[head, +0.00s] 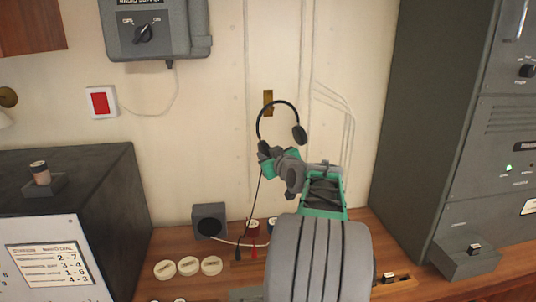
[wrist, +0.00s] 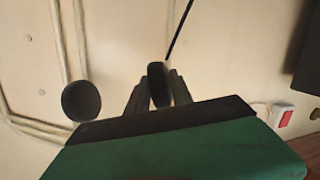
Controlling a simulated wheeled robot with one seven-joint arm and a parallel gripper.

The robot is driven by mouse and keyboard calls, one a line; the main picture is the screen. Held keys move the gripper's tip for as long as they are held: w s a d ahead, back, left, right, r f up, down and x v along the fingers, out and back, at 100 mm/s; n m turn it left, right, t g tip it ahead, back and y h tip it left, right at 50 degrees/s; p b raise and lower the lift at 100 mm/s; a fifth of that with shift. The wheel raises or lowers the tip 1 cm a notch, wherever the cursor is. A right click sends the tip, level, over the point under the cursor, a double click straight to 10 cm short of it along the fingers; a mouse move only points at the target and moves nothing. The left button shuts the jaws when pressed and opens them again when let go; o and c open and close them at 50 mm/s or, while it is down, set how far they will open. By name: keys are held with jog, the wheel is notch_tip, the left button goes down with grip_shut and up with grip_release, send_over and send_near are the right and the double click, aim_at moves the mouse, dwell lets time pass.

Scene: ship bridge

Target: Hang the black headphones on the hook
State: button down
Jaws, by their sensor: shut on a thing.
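The black headphones (head: 277,104) are held up in front of the cream wall, band arched upward, with a cord hanging down from the left earcup. My gripper (head: 267,154) is shut on the left earcup; the right earcup hangs free. In the wrist view, my gripper (wrist: 158,90) pinches one earcup (wrist: 157,84) between its fingers, and the other earcup (wrist: 82,101) shows to the left. The hook (head: 268,98) is a small brass plate on the wall, just behind the upper left of the band. Whether the band touches it I cannot tell.
A grey switch box (head: 155,28) and a red wall button (head: 101,102) are at left. A dark cabinet (head: 420,110) stands at right. The wooden desk (head: 150,245) below holds a small speaker (head: 209,221) and several white round knobs. Wall around the hook is clear apart from conduits.

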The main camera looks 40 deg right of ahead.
jog(key=shift+w+d+f+b, duration=0.15)
jog(key=shift+w+d+b, duration=0.05)
jog(key=shift+b, duration=0.8)
dwell(0.6)
jog(key=shift+w+d, duration=0.1)
jog(key=shift+w, duration=0.05)
dwell(0.7)
jog(key=shift+x, duration=0.8)
jog(key=shift+d, duration=0.2)
jog(key=shift+f, duration=0.1)
jog(key=shift+w+d+f+b, duration=0.2)
jog(key=shift+w+b, duration=0.1)
jog(key=shift+b, duration=0.15)
jog(key=shift+w, duration=0.1)
jog(key=shift+w+d+f+b, duration=0.15)
jog(key=shift+f+b, duration=0.1)
jog(key=shift+b, duration=0.65)
dwell(0.8)
jog(key=shift+r, duration=0.1)
